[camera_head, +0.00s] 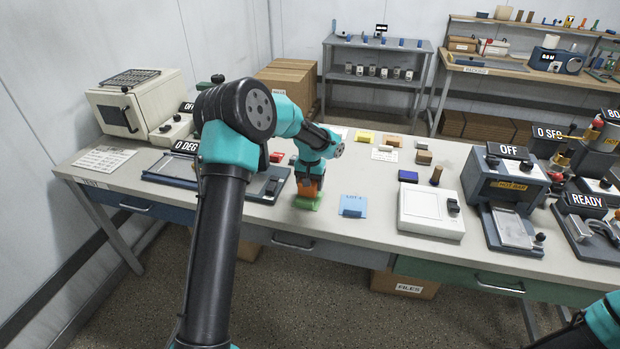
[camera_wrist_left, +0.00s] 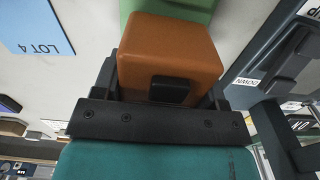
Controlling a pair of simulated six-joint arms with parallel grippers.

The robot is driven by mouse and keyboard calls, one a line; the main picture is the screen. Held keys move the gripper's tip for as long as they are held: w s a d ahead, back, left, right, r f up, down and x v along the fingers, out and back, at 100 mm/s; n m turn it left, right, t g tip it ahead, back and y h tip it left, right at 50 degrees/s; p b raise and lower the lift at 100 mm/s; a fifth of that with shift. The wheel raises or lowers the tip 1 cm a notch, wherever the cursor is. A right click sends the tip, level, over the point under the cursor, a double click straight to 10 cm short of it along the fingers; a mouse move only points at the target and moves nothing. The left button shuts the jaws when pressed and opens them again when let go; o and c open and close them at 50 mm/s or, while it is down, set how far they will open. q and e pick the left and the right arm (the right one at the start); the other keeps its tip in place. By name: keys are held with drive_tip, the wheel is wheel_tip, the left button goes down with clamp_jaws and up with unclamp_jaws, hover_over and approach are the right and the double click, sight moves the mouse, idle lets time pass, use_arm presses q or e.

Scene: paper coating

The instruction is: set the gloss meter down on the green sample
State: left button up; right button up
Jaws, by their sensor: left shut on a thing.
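The gloss meter is an orange box (camera_head: 316,184) with a dark button on one face, and it also shows large in the left wrist view (camera_wrist_left: 168,50). My left gripper (camera_head: 311,177) is shut on it, with a dark finger on either side. The green sample (camera_head: 306,203) lies flat near the table's front edge, directly under the meter, and its edge shows beyond the meter in the left wrist view (camera_wrist_left: 190,9). I cannot tell whether the meter's underside touches the sample. My right gripper is out of view.
A blue LOT 4 card (camera_head: 353,206) lies right of the sample. A dark plate device (camera_head: 262,192) is close on the left. A white flat instrument (camera_head: 431,211) stands further right. Small coloured blocks, including a yellow one (camera_head: 364,137), sit behind.

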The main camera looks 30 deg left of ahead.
use_arm(q)
drive_tip(key=shift+f, duration=1.15)
drive_tip(key=o, duration=1.3)
drive_tip(key=shift+f, duration=0.1)
wheel_tip(320, 180, up, 18)
drive_tip(key=shift+f, duration=0.25)
drive_tip(key=shift+d, duration=0.1)
